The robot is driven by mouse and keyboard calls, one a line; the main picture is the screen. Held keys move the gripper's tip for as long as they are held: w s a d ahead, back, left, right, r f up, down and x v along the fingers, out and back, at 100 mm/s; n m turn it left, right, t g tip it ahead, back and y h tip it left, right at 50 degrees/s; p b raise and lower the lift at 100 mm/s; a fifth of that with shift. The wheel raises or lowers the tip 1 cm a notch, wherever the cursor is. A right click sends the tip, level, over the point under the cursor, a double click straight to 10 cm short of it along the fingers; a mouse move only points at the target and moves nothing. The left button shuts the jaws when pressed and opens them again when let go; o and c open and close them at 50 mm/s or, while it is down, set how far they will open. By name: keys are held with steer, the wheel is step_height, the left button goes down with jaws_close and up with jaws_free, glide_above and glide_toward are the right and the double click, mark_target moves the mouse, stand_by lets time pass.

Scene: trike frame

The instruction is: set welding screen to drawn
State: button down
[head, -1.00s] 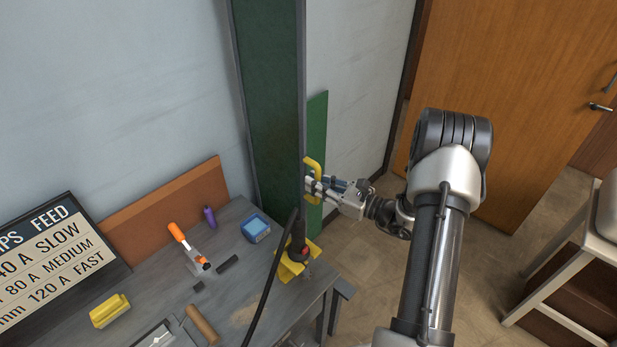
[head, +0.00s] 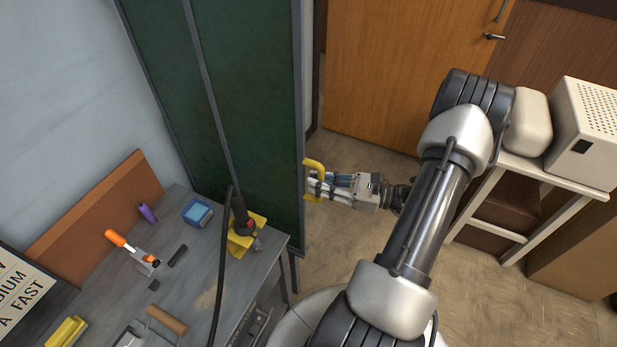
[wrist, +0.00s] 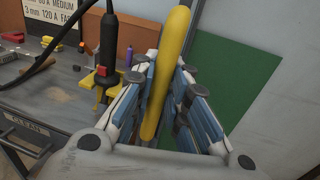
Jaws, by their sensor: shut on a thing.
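The welding screen (head: 250,120) is a set of tall dark green panels in a grey frame, standing behind and beside the bench in the head view. It is spread across the wall towards the door. A yellow handle (head: 316,166) is on its right edge post. My gripper (head: 314,186) is shut on this handle. In the wrist view the yellow handle (wrist: 166,75) runs upright between the two fingers of my gripper (wrist: 166,95). A green panel (wrist: 232,85) shows to the right there.
The grey bench (head: 190,290) holds a torch (head: 241,220) in a yellow stand, an orange-handled clamp (head: 130,248) and a blue box (head: 197,212). A wooden door (head: 400,70) is behind. A white stand (head: 535,180) carries a white box at right. Floor between is clear.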

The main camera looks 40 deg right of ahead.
steer(key=shift+s+d+f, duration=0.1)
steer(key=shift+s, duration=0.1)
steer(key=c, duration=1.8)
jaws_free()
steer(key=shift+s+d, duration=0.1)
steer(key=shift+s, duration=0.15)
steer(key=shift+o, duration=1.2)
steer(key=shift+w, duration=0.15)
steer(key=v, duration=1.2)
